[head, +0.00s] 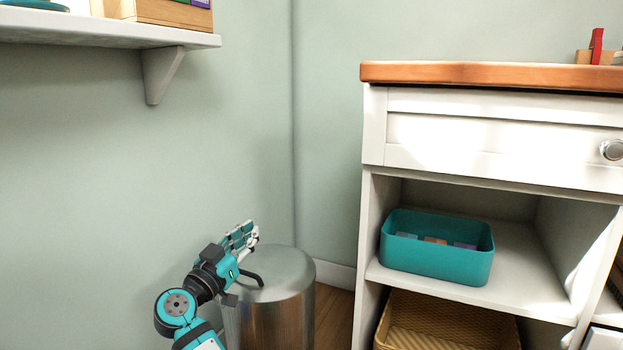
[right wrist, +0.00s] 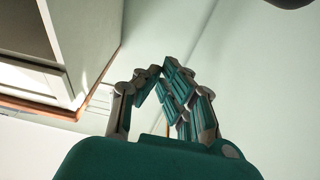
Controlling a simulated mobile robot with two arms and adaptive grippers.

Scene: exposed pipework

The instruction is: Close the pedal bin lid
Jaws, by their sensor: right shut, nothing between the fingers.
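The pedal bin (head: 270,312) is a steel cylinder standing on the floor in the corner, left of the white cabinet. Its lid (head: 285,270) lies flat on top and looks closed. My right gripper (head: 252,232) is over the back left part of the lid, shut and empty. I cannot tell whether it touches the lid. My arm hides the left side of the bin. The right gripper's fingers (right wrist: 160,75) also show in the right wrist view, where the bin is not clearly visible. My left gripper is not in view.
The white cabinet (head: 375,200) with a wooden top stands to the right, holding a teal bin (head: 435,268) and a yellow basket (head: 450,325). A wall shelf (head: 110,33) is at the upper left. Wooden floor shows between bin and cabinet.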

